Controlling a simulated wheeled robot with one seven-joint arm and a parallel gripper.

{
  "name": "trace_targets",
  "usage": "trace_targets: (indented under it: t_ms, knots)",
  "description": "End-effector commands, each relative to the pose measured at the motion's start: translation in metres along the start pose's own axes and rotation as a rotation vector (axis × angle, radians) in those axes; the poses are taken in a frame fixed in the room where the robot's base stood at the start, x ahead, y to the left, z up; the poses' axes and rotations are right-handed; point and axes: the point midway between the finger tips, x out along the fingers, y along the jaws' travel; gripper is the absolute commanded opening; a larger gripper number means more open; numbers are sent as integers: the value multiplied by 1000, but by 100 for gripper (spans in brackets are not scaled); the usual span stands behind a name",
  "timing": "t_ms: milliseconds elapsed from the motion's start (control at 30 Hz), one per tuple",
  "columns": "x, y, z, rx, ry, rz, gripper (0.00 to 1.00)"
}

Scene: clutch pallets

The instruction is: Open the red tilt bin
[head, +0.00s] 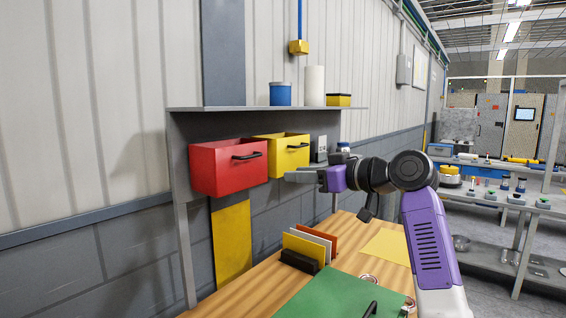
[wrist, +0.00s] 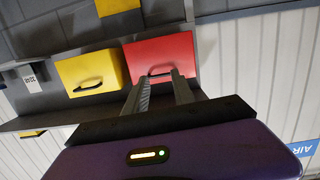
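The red tilt bin (head: 225,170) hangs under the wall shelf, left of the yellow bin (head: 282,155). It has a black bar handle (head: 249,156) on its front, and its front looks close to upright. My gripper (head: 292,175) is in front of the bins, to the right of the red bin's handle and apart from it in the head view. In the wrist view, my gripper's two fingers (wrist: 161,78) are spread with nothing between them and point toward the red bin (wrist: 170,52). The handle (wrist: 157,75) shows beyond and between the fingertips.
The shelf (head: 270,108) above the bins holds a blue can (head: 280,94), a white roll (head: 315,85) and a yellow box (head: 338,100). Below is a wooden table (head: 250,290) with a file holder (head: 299,262) and a green mat (head: 335,300). Space in front of the red bin looks clear.

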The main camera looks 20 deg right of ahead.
Motion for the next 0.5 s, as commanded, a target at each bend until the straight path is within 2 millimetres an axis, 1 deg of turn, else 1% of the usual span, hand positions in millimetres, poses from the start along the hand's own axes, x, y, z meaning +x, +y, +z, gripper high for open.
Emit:
trace_targets:
  t_ms: [67,133,167,233,300,400,433,500]
  knots:
    - [9,0,11,-115,-61,61,30]
    - [20,1,21,-302,-104,133,30]
    - [24,0,23,-401,-119,165,30]
    - [35,-4,26,-655,-144,233,30]
    - [44,-14,22,-919,-154,293,30]
    - [52,-31,10,-1218,-143,359,30]
    - [53,-34,6,-1283,-137,376,30]
    - [51,-35,-6,-1392,-129,418,30]
